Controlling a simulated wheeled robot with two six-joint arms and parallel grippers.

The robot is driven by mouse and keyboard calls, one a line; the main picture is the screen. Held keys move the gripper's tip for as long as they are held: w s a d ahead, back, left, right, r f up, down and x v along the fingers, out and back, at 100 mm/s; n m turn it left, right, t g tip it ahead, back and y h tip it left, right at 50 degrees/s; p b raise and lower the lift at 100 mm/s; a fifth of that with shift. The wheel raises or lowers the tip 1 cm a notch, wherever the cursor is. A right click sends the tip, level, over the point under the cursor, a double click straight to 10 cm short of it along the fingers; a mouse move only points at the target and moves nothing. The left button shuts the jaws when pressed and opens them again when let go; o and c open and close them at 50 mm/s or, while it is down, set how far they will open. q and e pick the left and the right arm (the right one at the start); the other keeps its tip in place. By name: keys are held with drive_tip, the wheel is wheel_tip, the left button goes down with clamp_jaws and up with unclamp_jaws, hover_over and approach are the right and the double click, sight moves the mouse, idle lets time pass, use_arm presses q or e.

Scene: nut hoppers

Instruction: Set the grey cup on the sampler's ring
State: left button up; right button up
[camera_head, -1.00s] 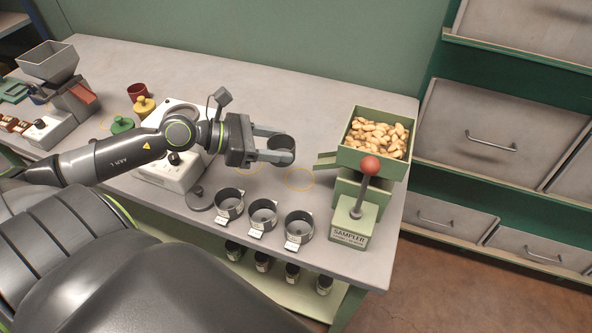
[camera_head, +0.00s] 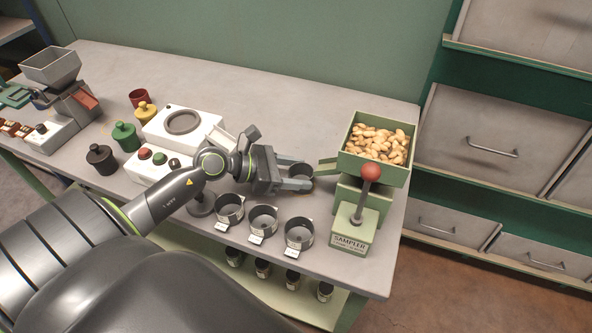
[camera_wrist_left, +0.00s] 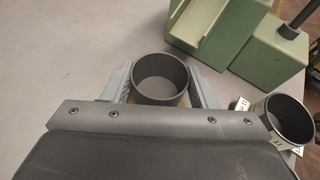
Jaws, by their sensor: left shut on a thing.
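My left gripper (camera_head: 298,179) is shut on the grey cup (camera_head: 300,171), one finger on each side of it. The cup is upright and looks empty; it also shows between the fingers in the left wrist view (camera_wrist_left: 161,80). It is in front of the chute of the green sampler (camera_head: 349,243), over the spot of the sampler's yellow ring. The cup and gripper hide most of that ring. I cannot tell whether the cup's base touches the table. My right gripper is not in view.
Several labelled grey cups, such as this one (camera_head: 299,233), stand along the front edge of the table (camera_head: 240,90). A white scale-like device (camera_head: 205,125) and coloured lidded pots are left. The sampler's hopper (camera_head: 375,164) holds nuts. The back of the table is clear.

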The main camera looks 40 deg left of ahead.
use_arm(q)
drive_tip(key=shift+f, duration=0.1)
drive_tip(key=shift+f, duration=0.15)
drive_tip(key=o, duration=0.9)
drive_tip(key=shift+o, duration=0.2)
